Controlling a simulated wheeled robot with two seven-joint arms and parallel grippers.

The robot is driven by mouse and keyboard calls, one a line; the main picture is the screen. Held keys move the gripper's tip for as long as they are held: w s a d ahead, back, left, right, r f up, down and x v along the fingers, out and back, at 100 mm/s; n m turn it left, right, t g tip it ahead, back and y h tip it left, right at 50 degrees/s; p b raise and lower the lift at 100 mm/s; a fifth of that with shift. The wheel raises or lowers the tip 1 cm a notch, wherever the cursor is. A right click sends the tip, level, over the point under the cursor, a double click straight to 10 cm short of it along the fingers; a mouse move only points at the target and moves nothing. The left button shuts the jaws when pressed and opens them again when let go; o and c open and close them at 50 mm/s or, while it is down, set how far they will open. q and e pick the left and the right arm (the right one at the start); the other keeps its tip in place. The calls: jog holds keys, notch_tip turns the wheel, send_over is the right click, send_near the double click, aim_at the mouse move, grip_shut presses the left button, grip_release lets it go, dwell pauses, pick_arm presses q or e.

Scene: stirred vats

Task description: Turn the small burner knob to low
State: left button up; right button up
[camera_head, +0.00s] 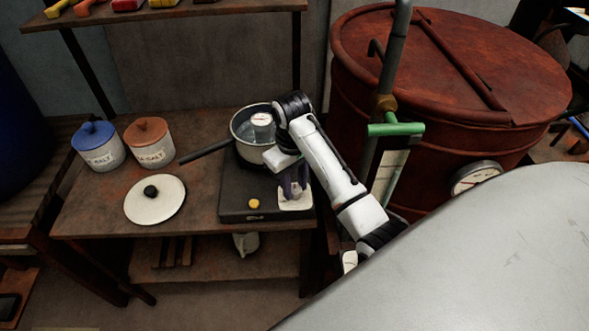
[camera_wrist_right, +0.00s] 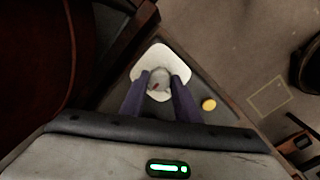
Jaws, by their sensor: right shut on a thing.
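The small burner (camera_head: 236,212) is a dark, flat unit near the front right of the wooden table, with a pot (camera_head: 246,152) on it. Its knob (camera_wrist_right: 159,77) is round and grey with a small red mark, on a white plate (camera_wrist_right: 149,58) at the burner's front right corner. My right gripper (camera_wrist_right: 161,84) points down, its two purple fingers shut on the knob from both sides. In the head view the fingers mostly cover the knob, and its exact setting cannot be read. My left gripper is not in view.
A yellow button (camera_head: 253,203) sits left of the plate. A blue-lidded jar (camera_head: 98,150) and a brown-lidded jar (camera_head: 150,145) stand behind. A rusty red vat (camera_head: 450,70) stands right of the table.

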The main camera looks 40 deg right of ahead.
jog(key=shift+n, duration=0.3)
jog(key=shift+d+n, duration=0.1)
jog(key=shift+n, duration=0.4)
jog(key=n, duration=0.7)
jog(key=shift+n, duration=0.3)
jog(key=shift+r+n, duration=0.1)
jog(key=shift+n, duration=1.2)
jog(key=o, duration=1)
jog(key=shift+o, duration=0.2)
